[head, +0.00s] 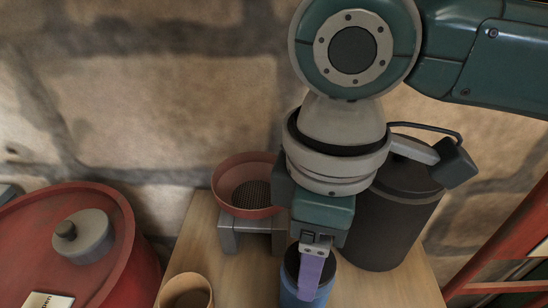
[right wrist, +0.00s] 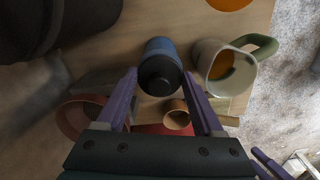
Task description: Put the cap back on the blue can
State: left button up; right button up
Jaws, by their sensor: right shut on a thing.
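The blue can (head: 319,289) stands on the wooden tabletop, low in the head view, partly behind my right gripper. Its blue side (right wrist: 160,46) also shows in the right wrist view. A black cap (right wrist: 158,76) lies over the can's top between my right gripper's purple fingers. My right gripper (head: 311,280) is shut on the cap, pointing down at the can. I cannot tell whether the cap is seated or just above the can. Purple finger-like parts at the lower right of the wrist view look like my left gripper (right wrist: 268,164); its jaw state is unclear.
A large dark canister (head: 385,225) stands close behind, right of the can. A red bowl (head: 232,172) rests on a grey stand (head: 230,238). A tan cup (head: 187,289) is left of the can. A mug (right wrist: 210,58) stands nearby. A red drum (head: 128,262) is far left.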

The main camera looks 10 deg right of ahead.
jog(key=shift+f, duration=0.3)
